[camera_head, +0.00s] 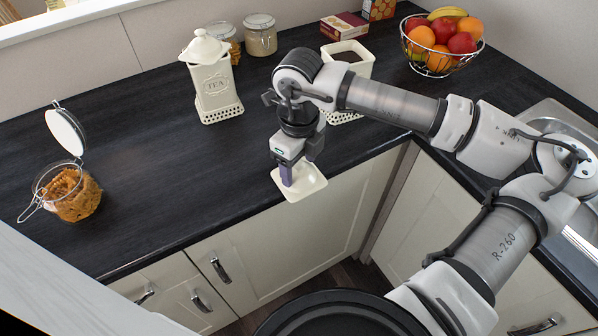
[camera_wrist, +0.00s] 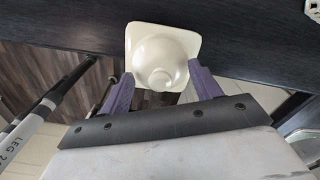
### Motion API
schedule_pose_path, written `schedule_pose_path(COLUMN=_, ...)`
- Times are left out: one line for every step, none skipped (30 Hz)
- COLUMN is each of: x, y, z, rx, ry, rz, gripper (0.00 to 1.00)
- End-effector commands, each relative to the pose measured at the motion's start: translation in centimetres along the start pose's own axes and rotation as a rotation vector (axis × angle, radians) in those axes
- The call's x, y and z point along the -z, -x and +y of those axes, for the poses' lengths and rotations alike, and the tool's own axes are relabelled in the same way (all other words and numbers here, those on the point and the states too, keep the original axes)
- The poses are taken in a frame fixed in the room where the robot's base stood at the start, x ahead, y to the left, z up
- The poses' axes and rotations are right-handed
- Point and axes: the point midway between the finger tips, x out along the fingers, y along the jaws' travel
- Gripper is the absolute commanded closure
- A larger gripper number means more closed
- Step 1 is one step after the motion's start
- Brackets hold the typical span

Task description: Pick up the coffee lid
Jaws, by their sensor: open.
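The coffee lid (camera_head: 312,186) is a cream, square lid with a domed middle and a round knob. In the head view it is at the counter's front edge, partly covered by my gripper (camera_head: 289,178). In the wrist view the lid (camera_wrist: 146,40) shows knob towards the camera, and its lower part seems to reach past the counter edge. My gripper (camera_wrist: 160,73) is open, with one purple finger on each side of the lid's lower part. I cannot tell whether the fingers touch it. The open cream canister (camera_head: 352,68) with dark contents stands behind my arm.
A lidded tea canister (camera_head: 213,85) stands behind on the left. An open glass jar (camera_head: 75,195) is far left. Two jars, boxes and a fruit basket (camera_head: 441,62) line the back. The dark counter (camera_head: 165,165) is clear between the open jar and my gripper.

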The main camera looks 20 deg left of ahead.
Motion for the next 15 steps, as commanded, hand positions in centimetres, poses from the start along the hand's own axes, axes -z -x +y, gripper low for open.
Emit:
schedule_pose_path(x=0.0, y=-0.02, z=0.0, rx=0.0, ry=0.0, rz=0.0, gripper=0.37)
schedule_pose_path(x=0.0, y=-0.02, z=0.0, rx=0.0, ry=0.0, rz=0.0, gripper=0.37)
schedule_pose_path(x=0.0, y=-0.01, z=0.0, rx=0.0, ry=0.0, rz=0.0, gripper=0.37)
schedule_pose_path(x=0.0, y=-0.01, z=-0.01, rx=0.0, ry=0.0, rz=0.0, gripper=0.41)
schedule_pose_path(x=0.0, y=0.0, z=0.0, rx=0.0, ry=0.0, rz=0.0, gripper=0.45)
schedule_pose_path(x=0.0, y=0.01, z=-0.01, rx=0.0, ry=0.0, rz=0.0, gripper=0.5)
schedule_pose_path(x=0.0, y=0.01, z=-0.01, rx=0.0, ry=0.0, rz=0.0, gripper=0.54)
schedule_pose_path(x=0.0, y=0.01, z=-0.01, rx=0.0, ry=0.0, rz=0.0, gripper=0.58)
schedule_pose_path(x=0.0, y=0.02, z=-0.01, rx=0.0, ry=0.0, rz=0.0, gripper=0.63)
schedule_pose_path(x=0.0, y=0.02, z=-0.01, rx=0.0, ry=0.0, rz=0.0, gripper=0.67)
schedule_pose_path(x=0.0, y=0.02, z=-0.01, rx=0.0, ry=0.0, rz=0.0, gripper=0.71)
schedule_pose_path(x=0.0, y=0.02, z=-0.01, rx=0.0, ry=0.0, rz=0.0, gripper=0.76)
schedule_pose_path(x=0.0, y=0.02, z=-0.01, rx=0.0, ry=0.0, rz=0.0, gripper=0.8)
schedule_pose_path(x=0.0, y=0.01, z=-0.01, rx=0.0, ry=0.0, rz=0.0, gripper=0.84)
schedule_pose_path(x=0.0, y=0.0, z=0.0, rx=0.0, ry=0.0, rz=0.0, gripper=0.88)
